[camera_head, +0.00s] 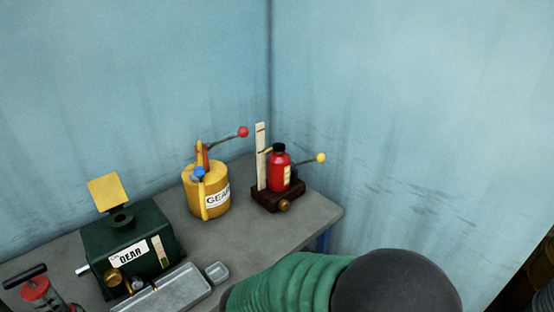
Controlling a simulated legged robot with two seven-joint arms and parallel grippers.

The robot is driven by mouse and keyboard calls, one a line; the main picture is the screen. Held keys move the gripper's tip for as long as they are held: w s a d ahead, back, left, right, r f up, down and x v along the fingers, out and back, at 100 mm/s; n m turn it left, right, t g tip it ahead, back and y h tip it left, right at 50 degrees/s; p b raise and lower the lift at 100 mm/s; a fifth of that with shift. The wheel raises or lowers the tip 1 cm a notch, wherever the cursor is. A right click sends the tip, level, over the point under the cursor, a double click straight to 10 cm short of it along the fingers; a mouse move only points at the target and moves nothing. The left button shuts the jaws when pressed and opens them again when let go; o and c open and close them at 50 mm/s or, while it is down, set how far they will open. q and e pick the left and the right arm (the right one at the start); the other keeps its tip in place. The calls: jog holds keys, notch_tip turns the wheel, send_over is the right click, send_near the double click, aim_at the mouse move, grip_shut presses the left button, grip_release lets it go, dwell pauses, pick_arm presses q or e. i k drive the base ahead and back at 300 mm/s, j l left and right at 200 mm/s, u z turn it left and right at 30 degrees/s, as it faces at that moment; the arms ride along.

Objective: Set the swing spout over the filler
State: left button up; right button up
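A yellow can (221,206) labelled GEAR stands at the middle of the bench, with a lever that ends in a red knob (243,132). A narrow yellow strip (204,205) that looks like the swing spout runs down the can's front below a blue part (199,173). It points towards the near side and is apart from the green box. The dark green gear box (150,232) is left of the can. Its round filler opening (122,218) is on top, with a yellow lid (108,192) standing up behind it. Neither of my grippers is in view.
A red bottle (279,172) stands on a dark wooden base (277,196) with a yellow-knobbed lever, right of the can. A grey tray (180,290) lies in front of the box, and a red-topped device (37,289) is at lower left. Blue walls close off the back.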

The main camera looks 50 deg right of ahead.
aim_at(199, 171)
jog(key=z, duration=0.95)
